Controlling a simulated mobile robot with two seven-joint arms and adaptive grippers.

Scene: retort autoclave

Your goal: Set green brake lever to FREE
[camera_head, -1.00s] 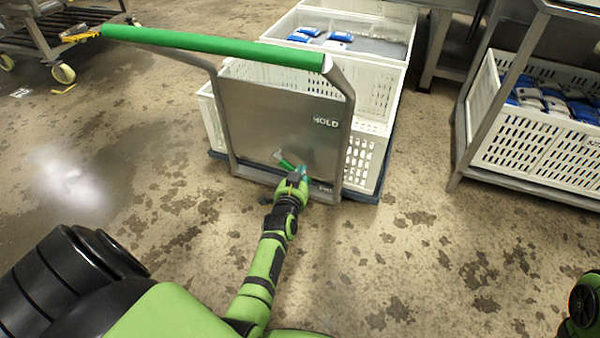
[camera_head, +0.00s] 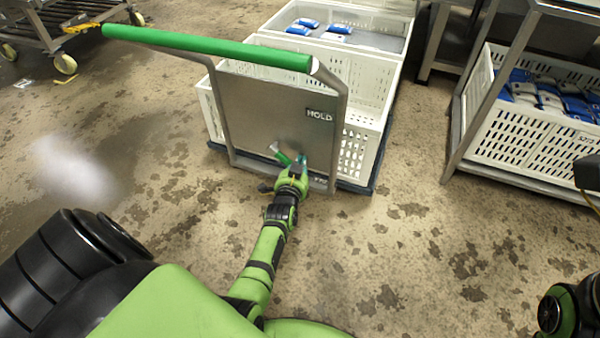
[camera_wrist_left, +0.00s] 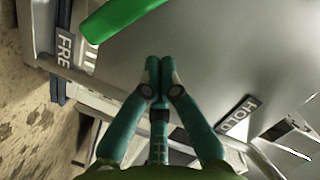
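The green brake lever (camera_head: 281,156) sits low on the grey metal panel (camera_head: 262,110) of the cart, tilted up and left. The HOLD label (camera_head: 319,115) is above and right of it; the FREE label (camera_head: 320,181) is at the panel's foot, partly hidden. My left gripper (camera_head: 302,163) is at the panel, just right of the lever. In the left wrist view, its teal fingers (camera_wrist_left: 160,70) are together with nothing visible between them. There the green lever (camera_wrist_left: 115,16) is apart from the fingertips, up and left, near the FREE label (camera_wrist_left: 65,45). My right gripper is out of view.
The cart's green push handle (camera_head: 205,46) spans above the panel. White crates (camera_head: 355,120) stand behind it. A rack with a white crate (camera_head: 520,135) is at the right, a trolley (camera_head: 50,30) at the far left. Stained floor is open on both sides.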

